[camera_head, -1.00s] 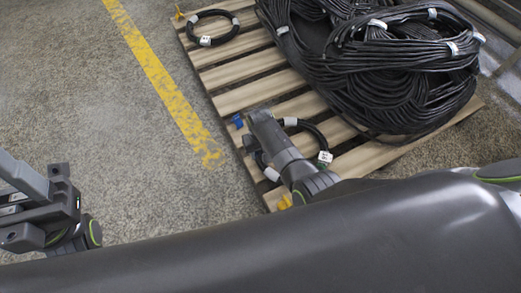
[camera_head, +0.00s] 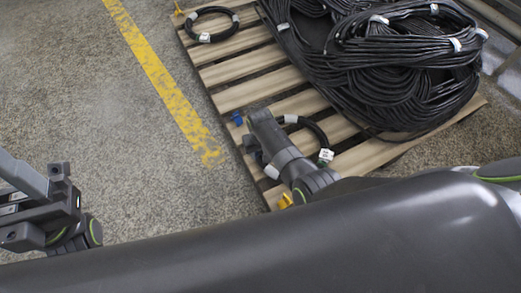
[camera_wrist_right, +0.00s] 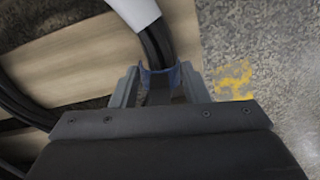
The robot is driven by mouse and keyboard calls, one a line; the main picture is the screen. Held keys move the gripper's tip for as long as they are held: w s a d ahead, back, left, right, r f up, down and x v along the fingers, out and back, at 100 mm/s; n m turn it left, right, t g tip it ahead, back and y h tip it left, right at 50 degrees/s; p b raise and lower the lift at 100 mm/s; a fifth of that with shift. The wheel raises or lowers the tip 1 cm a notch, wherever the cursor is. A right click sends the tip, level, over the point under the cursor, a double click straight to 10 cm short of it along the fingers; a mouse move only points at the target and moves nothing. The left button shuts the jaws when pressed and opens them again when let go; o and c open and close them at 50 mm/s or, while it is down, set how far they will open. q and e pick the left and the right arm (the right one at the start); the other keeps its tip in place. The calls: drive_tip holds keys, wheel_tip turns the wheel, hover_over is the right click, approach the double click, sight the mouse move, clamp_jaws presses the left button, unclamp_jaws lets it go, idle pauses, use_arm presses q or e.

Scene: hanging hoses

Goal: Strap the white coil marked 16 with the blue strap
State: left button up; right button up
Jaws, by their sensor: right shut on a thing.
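A small black coil with white bands and a white tag (camera_head: 326,155) lies on the pallet beside my right arm; the tag is too small to read. My right gripper (camera_head: 250,145) is over the left side of this coil, its fingers mostly hidden in the head view. In the right wrist view my right gripper (camera_wrist_right: 158,85) is shut around the black hose, with a blue strap (camera_wrist_right: 158,72) between its fingers. A white band (camera_wrist_right: 135,10) is just beyond. A small blue item (camera_head: 237,118) shows at the pallet edge. My left gripper (camera_head: 40,210) is at the far left, away from the coil.
A wooden pallet (camera_head: 240,95) carries the coils. A large heap of black hose (camera_head: 390,85) fills its right side. Another small tagged coil (camera_head: 210,24) lies at the top left. Yellow items (camera_head: 285,200) sit near the pallet edge. The floor on the left, with a yellow line (camera_head: 155,75), is clear.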

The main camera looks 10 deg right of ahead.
drive_tip(key=shift+f+b, duration=0.55)
drive_tip(key=shift+f, duration=0.15)
idle(0.6)
drive_tip(key=o, duration=1.1)
drive_tip(key=shift+c, duration=0.2)
